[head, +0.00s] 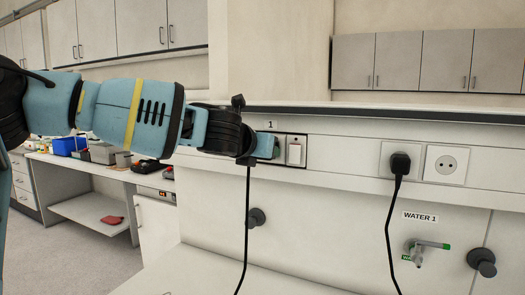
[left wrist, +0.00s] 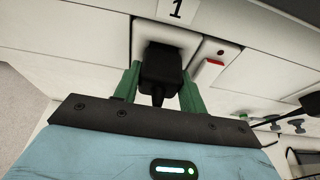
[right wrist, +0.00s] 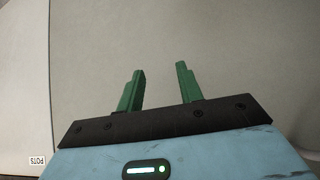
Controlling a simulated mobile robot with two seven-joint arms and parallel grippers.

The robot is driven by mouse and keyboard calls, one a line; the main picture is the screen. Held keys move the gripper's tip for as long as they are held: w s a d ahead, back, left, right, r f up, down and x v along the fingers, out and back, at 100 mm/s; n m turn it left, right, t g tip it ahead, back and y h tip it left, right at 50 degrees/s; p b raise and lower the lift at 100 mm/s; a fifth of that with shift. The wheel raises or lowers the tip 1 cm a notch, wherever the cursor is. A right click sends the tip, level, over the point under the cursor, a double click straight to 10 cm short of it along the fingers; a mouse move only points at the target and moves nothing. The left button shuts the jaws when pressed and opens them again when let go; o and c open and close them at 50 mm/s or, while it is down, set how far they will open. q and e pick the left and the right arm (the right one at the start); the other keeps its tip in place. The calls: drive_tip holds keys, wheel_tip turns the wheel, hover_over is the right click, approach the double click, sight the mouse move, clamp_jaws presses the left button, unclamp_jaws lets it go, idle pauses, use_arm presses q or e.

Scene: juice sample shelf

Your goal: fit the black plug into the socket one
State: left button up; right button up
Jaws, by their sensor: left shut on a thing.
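My left gripper (left wrist: 160,75) is shut on the black plug (left wrist: 160,66), its green fingers on either side of the plug. In the left wrist view the plug is at the white socket one (left wrist: 178,33), below the label 1 (left wrist: 177,9). I cannot tell whether it is fully seated. In the head view my left arm reaches to the wall panel and hides the plug's socket; the black cable (head: 246,215) hangs down below the gripper. My right gripper (right wrist: 160,88) is open and empty in the right wrist view, facing a plain pale surface.
A switch (head: 294,151) sits right of socket one. Farther right are another black plug (head: 400,163) in a socket and an empty round socket (head: 446,164).

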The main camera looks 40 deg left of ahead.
use_arm(q)
drive_tip(key=shift+w, duration=0.1)
use_arm(e)
drive_tip(key=shift+a, duration=0.1)
use_arm(q)
drive_tip(key=o, duration=1.3)
drive_tip(key=shift+c, duration=0.2)
drive_tip(key=p+v, duration=0.1)
drive_tip(key=v, duration=0.6)
drive_tip(key=shift+s+r, duration=0.2)
drive_tip(key=shift+s, duration=0.15)
use_arm(e)
drive_tip(key=shift+w+d+r, duration=0.3)
drive_tip(key=shift+w+r, duration=0.3)
drive_tip(key=shift+r, duration=0.15)
